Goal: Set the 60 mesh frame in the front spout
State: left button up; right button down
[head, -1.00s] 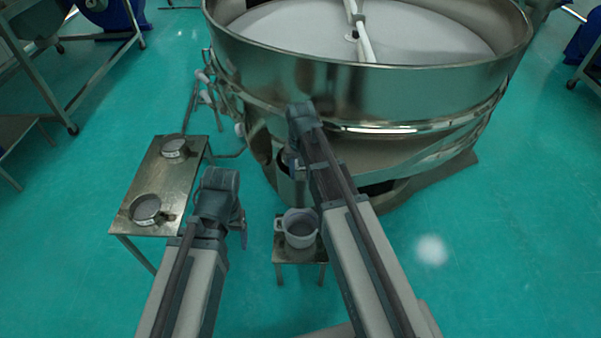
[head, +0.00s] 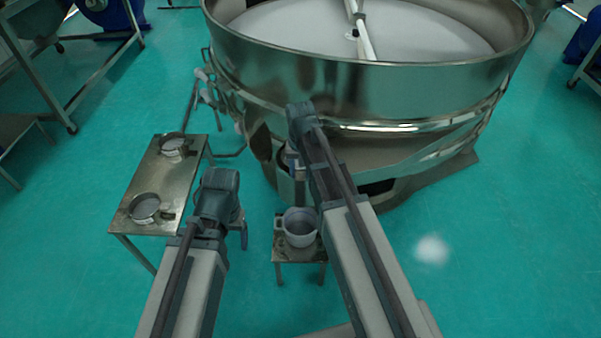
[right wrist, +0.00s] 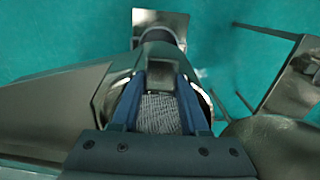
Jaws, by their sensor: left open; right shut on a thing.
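The front spout (head: 287,184) juts from the lower front wall of the big round sieve (head: 400,95). My right gripper (head: 293,160) is at the spout, partly hidden by my forearm. In the right wrist view its blue fingers (right wrist: 159,108) are shut on a mesh frame (right wrist: 160,112). Its grey mesh shows between the fingers; its mesh number cannot be read. How far the frame sits in the spout cannot be told. My left gripper (head: 243,232) is open and empty, pointing down between the side table and the small stand.
A steel side table (head: 172,190) at left bears two round frames, one near (head: 145,208) and one far (head: 174,146), with unreadable labels.

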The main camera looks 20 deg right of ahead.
jog(key=shift+f, duration=0.25)
jog(key=shift+c, duration=1.7)
grip_release()
notch_tip(320, 180, up, 14)
jog(key=p, duration=1.3)
jog(key=shift+f, duration=0.1)
